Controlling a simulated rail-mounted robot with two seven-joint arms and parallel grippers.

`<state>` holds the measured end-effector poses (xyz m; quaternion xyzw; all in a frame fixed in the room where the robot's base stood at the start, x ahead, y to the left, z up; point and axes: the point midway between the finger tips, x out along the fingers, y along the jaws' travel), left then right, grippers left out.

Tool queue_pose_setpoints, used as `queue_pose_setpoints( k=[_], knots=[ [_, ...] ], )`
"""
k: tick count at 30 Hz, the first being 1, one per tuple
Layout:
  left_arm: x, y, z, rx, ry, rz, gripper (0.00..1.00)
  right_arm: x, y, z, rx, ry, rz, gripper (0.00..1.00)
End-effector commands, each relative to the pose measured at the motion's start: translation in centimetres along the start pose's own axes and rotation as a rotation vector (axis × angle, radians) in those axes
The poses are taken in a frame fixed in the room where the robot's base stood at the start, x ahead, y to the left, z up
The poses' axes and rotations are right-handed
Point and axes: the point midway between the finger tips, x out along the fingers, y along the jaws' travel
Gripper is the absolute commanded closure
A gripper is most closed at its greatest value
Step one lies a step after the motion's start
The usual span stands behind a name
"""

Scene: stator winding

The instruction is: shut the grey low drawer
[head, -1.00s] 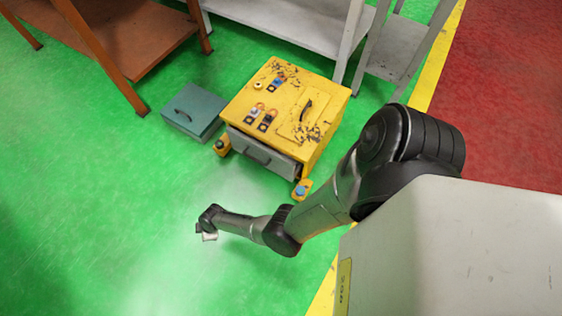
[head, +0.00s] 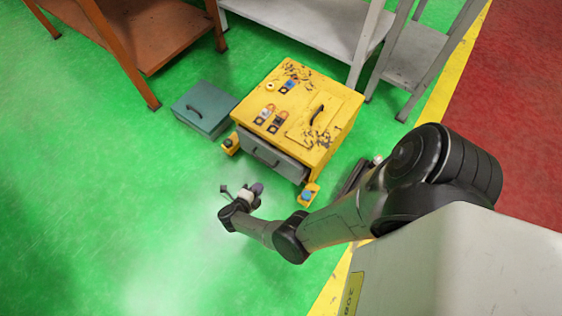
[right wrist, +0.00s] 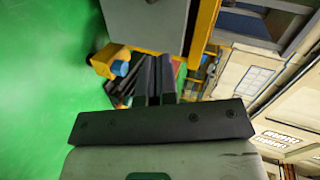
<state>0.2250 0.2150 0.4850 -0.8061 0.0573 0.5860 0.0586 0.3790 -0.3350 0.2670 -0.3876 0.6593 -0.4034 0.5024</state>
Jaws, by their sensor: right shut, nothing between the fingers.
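The grey low drawer (head: 273,157) is at the bottom front of the yellow cabinet (head: 300,105) in the head view. It sticks out somewhat and has a dark handle on its front. My right gripper (head: 248,191) is in front of the drawer, low over the green floor and apart from it in the head view. In the right wrist view my right gripper (right wrist: 154,78) has its dark fingers together with nothing between them. A grey panel, which looks like the drawer (right wrist: 146,22), is just beyond the fingertips. My left gripper is not in view.
A teal box (head: 203,108) stands left of the cabinet. Yellow feet with coloured knobs (head: 308,195) stand at the cabinet's front corners. An orange table (head: 150,40) and a grey shelf (head: 310,28) are behind. The green floor at the front left is clear.

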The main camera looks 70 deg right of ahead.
Motion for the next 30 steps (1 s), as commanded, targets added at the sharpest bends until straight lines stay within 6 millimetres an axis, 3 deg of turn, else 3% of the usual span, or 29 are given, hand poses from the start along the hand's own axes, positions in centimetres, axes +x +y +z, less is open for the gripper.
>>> queue_pose_setpoints(
  k=[3,11,24,30],
  knots=[
    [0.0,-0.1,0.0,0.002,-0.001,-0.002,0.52,-0.1,-0.7,-1.1,0.119,0.065,-0.043,1.00],
    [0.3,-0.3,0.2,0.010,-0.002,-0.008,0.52,1.1,-0.6,-1.1,0.204,0.063,-0.049,1.00],
    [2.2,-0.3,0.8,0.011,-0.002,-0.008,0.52,9.1,-0.8,-1.6,0.202,0.061,-0.051,1.00],
    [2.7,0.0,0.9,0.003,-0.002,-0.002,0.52,11.8,-1.6,-1.9,0.202,0.061,-0.050,1.00]
  ],
)
